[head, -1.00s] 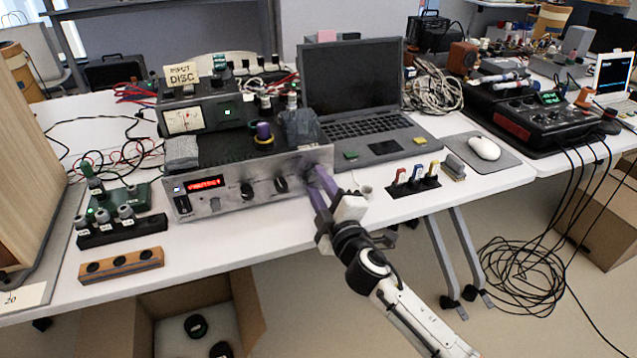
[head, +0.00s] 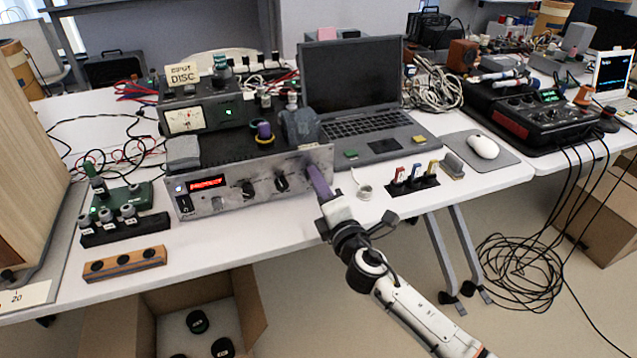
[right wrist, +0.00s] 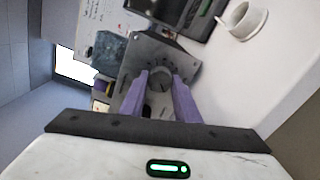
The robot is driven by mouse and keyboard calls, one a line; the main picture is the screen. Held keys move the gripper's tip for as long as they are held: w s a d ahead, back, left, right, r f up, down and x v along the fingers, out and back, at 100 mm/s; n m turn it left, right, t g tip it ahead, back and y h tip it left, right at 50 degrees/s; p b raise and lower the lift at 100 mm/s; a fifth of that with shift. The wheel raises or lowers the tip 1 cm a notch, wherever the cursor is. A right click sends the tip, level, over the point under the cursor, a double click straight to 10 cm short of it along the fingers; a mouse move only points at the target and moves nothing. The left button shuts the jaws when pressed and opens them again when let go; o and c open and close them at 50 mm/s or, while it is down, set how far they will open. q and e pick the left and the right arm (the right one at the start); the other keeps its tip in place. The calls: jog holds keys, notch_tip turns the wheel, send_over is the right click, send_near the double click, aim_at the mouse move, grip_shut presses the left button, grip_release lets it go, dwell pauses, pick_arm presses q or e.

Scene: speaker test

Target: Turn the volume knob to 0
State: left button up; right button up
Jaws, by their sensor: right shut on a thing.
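The silver amplifier (head: 225,198) stands on the white table with a red lit display and dark knobs on its front. My right gripper (head: 316,178) is at the right end of that front, its purple fingers pointing at the panel. In the right wrist view, the round grey volume knob (right wrist: 160,78) sits between the two purple fingers of my right gripper (right wrist: 160,85), which is shut on it. Marks show around the knob on the panel. The fingers hide the knob in the head view. My left gripper is not in view.
A laptop (head: 352,78) stands behind and right of the amplifier. A small white cup-like spool (head: 364,192) and a rack of coloured switches (head: 412,180) lie to the right. A green block with knobs (head: 125,200) is at the left.

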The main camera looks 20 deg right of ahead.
dwell(0.4)
jog(key=o, duration=1.1)
jog(key=shift+c, duration=0.2)
jog(key=s, duration=1)
jog(key=shift+s+d, duration=0.15)
jog(key=shift+d, duration=0.05)
